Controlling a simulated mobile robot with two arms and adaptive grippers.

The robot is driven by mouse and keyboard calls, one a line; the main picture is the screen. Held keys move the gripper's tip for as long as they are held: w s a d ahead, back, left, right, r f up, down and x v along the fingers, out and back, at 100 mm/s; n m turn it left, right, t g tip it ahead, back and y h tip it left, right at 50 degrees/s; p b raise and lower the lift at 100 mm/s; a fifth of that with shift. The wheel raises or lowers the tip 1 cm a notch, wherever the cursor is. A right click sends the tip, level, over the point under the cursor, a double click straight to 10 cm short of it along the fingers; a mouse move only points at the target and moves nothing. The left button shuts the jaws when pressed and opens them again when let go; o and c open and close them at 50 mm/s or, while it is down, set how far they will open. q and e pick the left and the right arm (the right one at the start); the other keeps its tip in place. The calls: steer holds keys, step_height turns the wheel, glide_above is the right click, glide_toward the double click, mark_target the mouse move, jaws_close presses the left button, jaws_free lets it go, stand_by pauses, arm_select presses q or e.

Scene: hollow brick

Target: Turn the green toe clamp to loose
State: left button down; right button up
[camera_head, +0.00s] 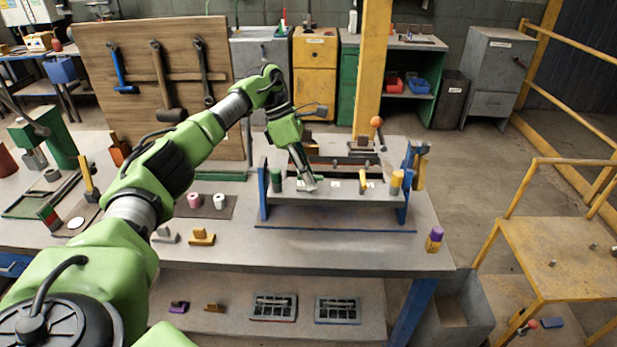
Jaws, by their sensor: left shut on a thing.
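A bench fixture with blue end frames (263,195) stands on the grey workbench. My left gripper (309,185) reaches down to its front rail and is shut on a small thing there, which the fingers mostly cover. Its place on the rail mirrors that of a yellow clamp lever (363,181) to the right, so it appears to be the green toe clamp; its turn cannot be read. A green cylinder (276,181) stands at the rail's left, an orange-yellow one (397,181) at its right. My right gripper is not in view.
A ball-topped lever (377,123) rises behind the fixture. A wooden tool board (140,75) stands behind my left arm. A purple and yellow block (435,238) is at the bench's right edge. Small parts lie left of the fixture. The bench front before the fixture is clear.

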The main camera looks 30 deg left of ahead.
arm_select(q)
steer(key=c, duration=2)
jaws_free()
steer(key=shift+r, duration=0.1)
steer(key=v, duration=1.1)
steer(key=shift+a+r, duration=0.2)
steer(key=shift+r, duration=0.15)
